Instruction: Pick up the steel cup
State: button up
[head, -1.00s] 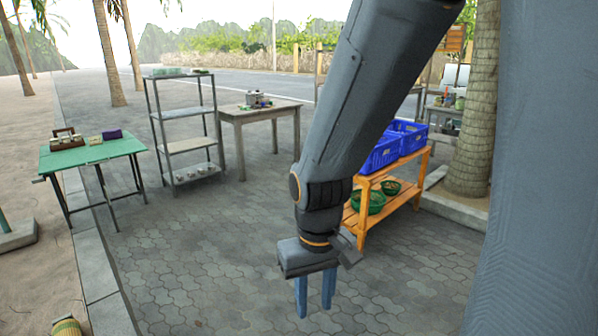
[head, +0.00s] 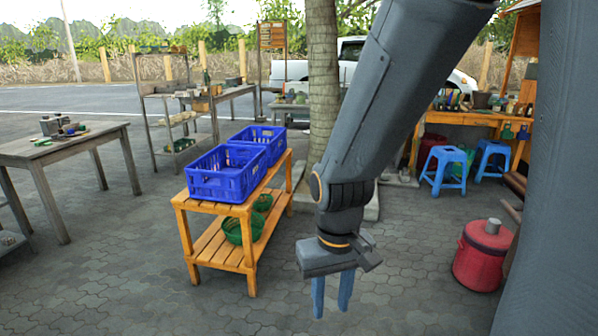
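I cannot make out a steel cup for certain in the head view. Small greyish items (head: 10,239) show at the far left edge on a low shelf, too cut off to identify. A grey metal pot-like object (head: 50,126) stands on the grey table (head: 20,151) at the left, among other small items. My gripper (head: 332,294) hangs pointing down over the paving at the centre right. Its two blue fingers are apart with nothing between them. It is well away from the tables and shelves.
An orange wooden rack (head: 243,208) holds blue crates (head: 222,176) and green baskets (head: 240,229) left of my gripper. A red drum (head: 478,262) and blue stools (head: 444,170) stand at the right. A tree trunk (head: 322,80) rises behind. Paving in front is free.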

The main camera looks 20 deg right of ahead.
aim_at(492, 226)
jog(key=z, duration=1)
jog(key=i, duration=0.9)
jog(key=z, duration=0.6)
jog(key=i, duration=1.25)
jog(key=u, duration=0.35)
jog(key=i, duration=0.9)
jog(key=z, duration=0.9)
jog(key=i, duration=0.5)
jog(key=z, duration=0.35)
